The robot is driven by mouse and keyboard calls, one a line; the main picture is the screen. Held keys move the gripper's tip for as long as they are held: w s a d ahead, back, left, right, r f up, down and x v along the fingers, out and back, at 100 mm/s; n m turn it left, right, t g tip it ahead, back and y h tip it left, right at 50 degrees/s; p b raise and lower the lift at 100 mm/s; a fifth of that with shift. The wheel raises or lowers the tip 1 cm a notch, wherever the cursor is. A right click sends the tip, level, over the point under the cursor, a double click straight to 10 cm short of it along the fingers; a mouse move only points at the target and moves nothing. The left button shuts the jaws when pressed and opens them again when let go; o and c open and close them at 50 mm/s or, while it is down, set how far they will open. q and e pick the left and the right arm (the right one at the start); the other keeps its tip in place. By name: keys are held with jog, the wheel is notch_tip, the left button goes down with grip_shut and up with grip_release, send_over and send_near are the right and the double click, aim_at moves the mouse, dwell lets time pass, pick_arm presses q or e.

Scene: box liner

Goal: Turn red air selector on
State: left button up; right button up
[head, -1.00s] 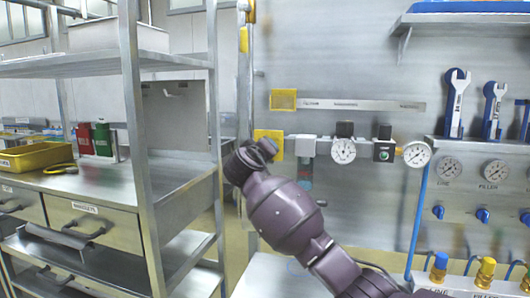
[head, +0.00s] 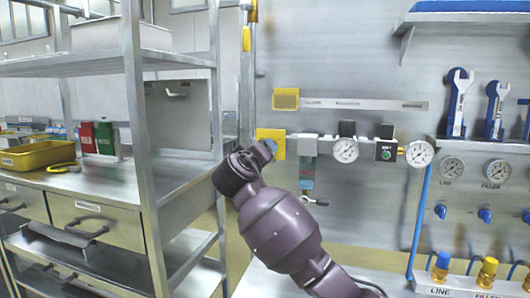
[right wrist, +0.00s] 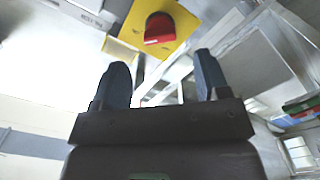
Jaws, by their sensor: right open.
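The red selector knob (right wrist: 159,28) sits on a yellow square plate (right wrist: 140,45) at the top of the right wrist view. In the head view the yellow plate (head: 277,133) is on the wall panel at the left end of the air line. My right gripper (head: 268,147) is in front of that plate and hides the knob there. In the right wrist view my right gripper (right wrist: 160,75) is open and empty. The knob is ahead of the gap between the two fingers, apart from them. My left gripper is not in view.
A second yellow block (head: 286,99) is on the panel above, beside a metal strip. Gauges (head: 346,150) and a green button (head: 386,155) are to the right. A metal shelf unit (head: 140,130) stands close on the left. Blue tubing (head: 418,215) runs down the panel.

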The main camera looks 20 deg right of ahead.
jog(key=shift+v, duration=2.45)
jog(key=a+n+t+y, duration=0.5)
jog(key=a+y, duration=0.1)
jog(key=y, duration=0.3)
jog(key=s+d+f+g+y, duration=0.1)
jog(key=s+d+f+y, duration=0.15)
jog(key=f, duration=0.75)
jog(key=s+d+f+g+y, duration=0.15)
jog(key=s+f, duration=0.25)
jog(key=f, duration=0.7)
jog(key=s+d+f+m+g+h, duration=0.1)
jog(key=s+d+f, duration=0.3)
jog(key=s+f, duration=0.6)
jog(key=s+d+f+m+g+h, duration=0.1)
jog(key=s+d+f+m+g, duration=0.2)
jog(key=s+f, duration=0.8)
jog(key=s+d+f+m+g+h, duration=0.1)
jog(key=s+d+f, duration=0.4)
jog(key=s+f, duration=0.5)
jog(key=shift+s+d+f+m+g, duration=0.35)
jog(key=shift+s+m+g, duration=0.25)
jog(key=shift+s, duration=0.5)
